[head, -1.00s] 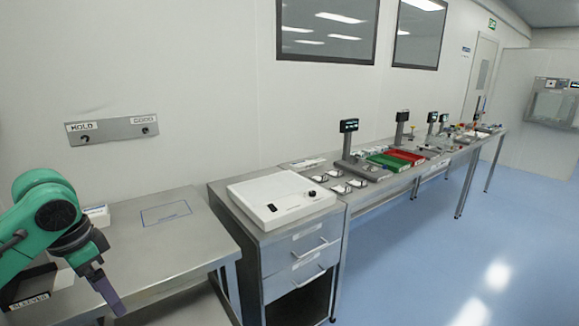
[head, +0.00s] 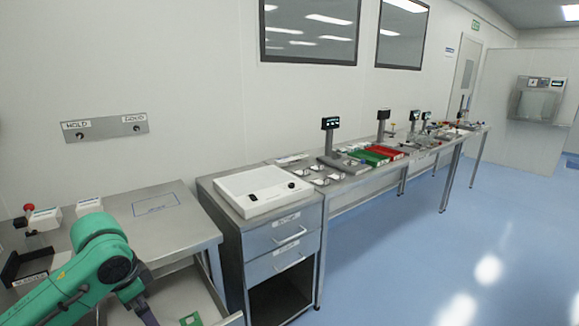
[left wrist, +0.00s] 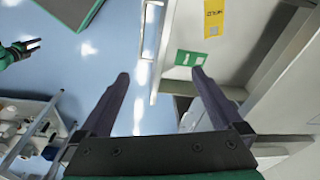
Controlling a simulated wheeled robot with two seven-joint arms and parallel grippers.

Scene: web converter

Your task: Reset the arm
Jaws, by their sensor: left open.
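My left arm, green with dark joints, comes in at the lower left of the head view. My left gripper (head: 148,317) is partly cut off by the bottom edge there. In the left wrist view my left gripper (left wrist: 160,75) shows two dark purple fingers wide apart, with nothing between them. It hangs over blue floor and the edge of an open drawer. A green and black gripper (left wrist: 22,48), seemingly my right one, shows small at the left edge of that view; its jaw state is unclear.
An open drawer (head: 222,321) holds a green card (head: 191,319); the card also shows in the left wrist view (left wrist: 191,58). A steel table (head: 185,232) stands above it. White boxes (head: 46,218) sit at its left. A cabinet (head: 284,232) stands to the right, with free floor beyond.

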